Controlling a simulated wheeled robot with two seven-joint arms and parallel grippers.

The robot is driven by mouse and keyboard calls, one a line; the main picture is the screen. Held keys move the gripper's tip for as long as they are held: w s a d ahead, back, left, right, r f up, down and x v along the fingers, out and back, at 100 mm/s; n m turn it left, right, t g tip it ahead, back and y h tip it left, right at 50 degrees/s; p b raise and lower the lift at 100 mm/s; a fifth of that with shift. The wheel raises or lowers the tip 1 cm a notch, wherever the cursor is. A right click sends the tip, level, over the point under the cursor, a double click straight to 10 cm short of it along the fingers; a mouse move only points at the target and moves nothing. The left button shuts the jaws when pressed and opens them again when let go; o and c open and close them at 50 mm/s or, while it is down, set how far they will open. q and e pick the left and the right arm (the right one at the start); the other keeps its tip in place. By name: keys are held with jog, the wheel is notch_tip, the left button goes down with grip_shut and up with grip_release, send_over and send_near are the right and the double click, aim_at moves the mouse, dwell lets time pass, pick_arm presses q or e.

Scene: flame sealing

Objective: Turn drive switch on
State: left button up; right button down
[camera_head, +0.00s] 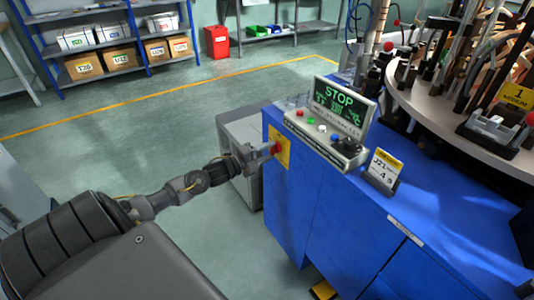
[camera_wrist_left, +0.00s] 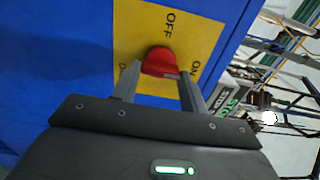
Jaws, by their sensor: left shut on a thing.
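The drive switch is a red rotary knob (camera_wrist_left: 160,61) on a yellow plate (camera_wrist_left: 205,36) marked OFF and ON, on the blue cabinet's side. In the head view the yellow plate (camera_head: 284,153) shows at the cabinet's left end, with the red knob (camera_head: 276,148) at my fingertips. My left gripper (camera_head: 268,151) reaches in from the left and is shut on the knob. In the left wrist view its two fingers (camera_wrist_left: 158,75) stand on either side of the knob. My right gripper is not in view.
A control panel (camera_head: 340,100) reading STOP, with coloured buttons, sits on the blue cabinet (camera_head: 330,210). A yellow card sign (camera_head: 383,170) stands beside it. A round table (camera_head: 440,115) with apparatus is at right. A grey box (camera_head: 243,135) stands behind my left gripper. Open floor lies at left.

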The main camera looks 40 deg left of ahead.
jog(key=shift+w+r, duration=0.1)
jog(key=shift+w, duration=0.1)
pick_arm(q)
jog(key=o, duration=1)
jog(key=v, duration=1.1)
jog(key=shift+p, duration=0.35)
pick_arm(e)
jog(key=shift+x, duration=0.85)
pick_arm(q)
jog(key=shift+w, duration=0.1)
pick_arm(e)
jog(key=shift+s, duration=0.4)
